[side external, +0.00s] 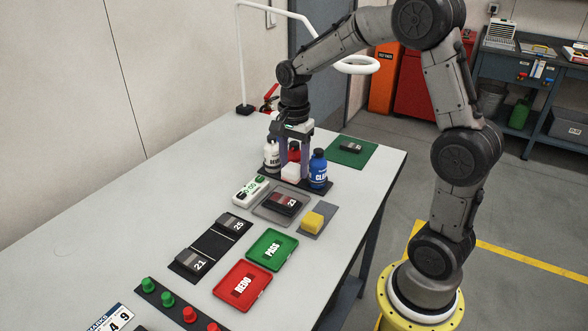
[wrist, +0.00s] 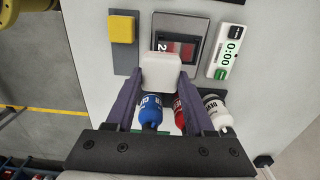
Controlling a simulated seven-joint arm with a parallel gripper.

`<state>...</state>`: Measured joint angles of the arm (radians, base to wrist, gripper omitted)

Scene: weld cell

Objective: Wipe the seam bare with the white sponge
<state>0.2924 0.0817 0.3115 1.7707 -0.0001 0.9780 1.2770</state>
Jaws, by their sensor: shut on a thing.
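My gripper (side external: 291,166) is shut on the white sponge (side external: 291,173), which sits between its two fingers. The sponge also shows between the fingertips in the wrist view (wrist: 161,70). It is near the dark bottle rack, on the side facing the weld plate; I cannot tell whether it touches the rack. The weld plate marked 23 (side external: 285,202) lies on a grey tray (side external: 262,209) in front of the rack. It has a dark red area, also seen in the wrist view (wrist: 180,47), where the sponge borders it. The seam itself is too small to make out.
White, red (side external: 294,151) and blue (side external: 318,169) bottles stand close around my gripper. A timer (side external: 250,189) and a yellow sponge (side external: 312,220) flank the tray. Green PASS (side external: 272,248) and red REDO (side external: 243,286) trays lie nearer.

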